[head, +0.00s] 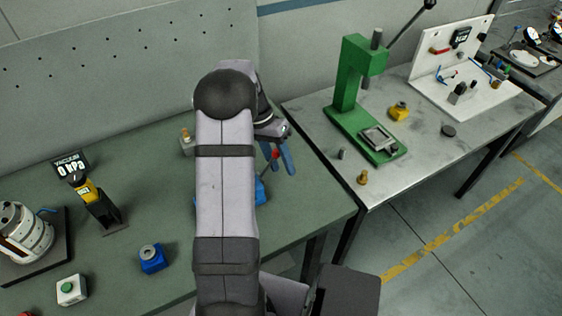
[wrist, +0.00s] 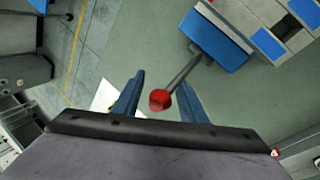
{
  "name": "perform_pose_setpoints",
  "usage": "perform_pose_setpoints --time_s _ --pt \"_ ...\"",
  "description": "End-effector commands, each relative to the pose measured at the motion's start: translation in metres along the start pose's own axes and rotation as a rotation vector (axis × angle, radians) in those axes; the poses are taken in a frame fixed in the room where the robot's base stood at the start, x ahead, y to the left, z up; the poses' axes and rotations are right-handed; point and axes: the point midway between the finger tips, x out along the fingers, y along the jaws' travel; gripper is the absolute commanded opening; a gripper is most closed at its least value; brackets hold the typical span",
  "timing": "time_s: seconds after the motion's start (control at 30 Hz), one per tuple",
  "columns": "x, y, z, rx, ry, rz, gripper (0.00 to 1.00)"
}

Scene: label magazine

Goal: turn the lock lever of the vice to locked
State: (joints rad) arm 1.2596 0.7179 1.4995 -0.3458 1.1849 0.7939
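The blue vice (wrist: 214,42) is at the top right of the wrist view. In the head view only a bit of the vice (head: 262,190) shows, as my arm covers the rest. Its lock lever is a grey rod (wrist: 183,74) with a red ball knob (wrist: 158,100); the knob also shows in the head view (head: 275,154). My gripper (wrist: 163,84) is open, its two blue fingers on either side of the knob, with gaps visible on both sides. In the head view, my gripper (head: 281,166) hangs near the green table's right edge. Whether a finger touches the lever cannot be told.
A green press (head: 350,75) stands on the grey table at right.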

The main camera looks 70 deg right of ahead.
Motion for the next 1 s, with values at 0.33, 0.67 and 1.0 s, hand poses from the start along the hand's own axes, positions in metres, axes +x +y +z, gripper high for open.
perform_pose_setpoints --time_s 0.33,0.67,1.0 --pt "0.0030 -0.0001 0.0001 0.000 0.000 0.000 0.34" --pt "0.0031 0.0010 0.0005 -0.003 -0.004 0.002 0.00" --pt "0.0085 0.0019 -0.0029 -0.034 -0.085 -0.039 0.00"
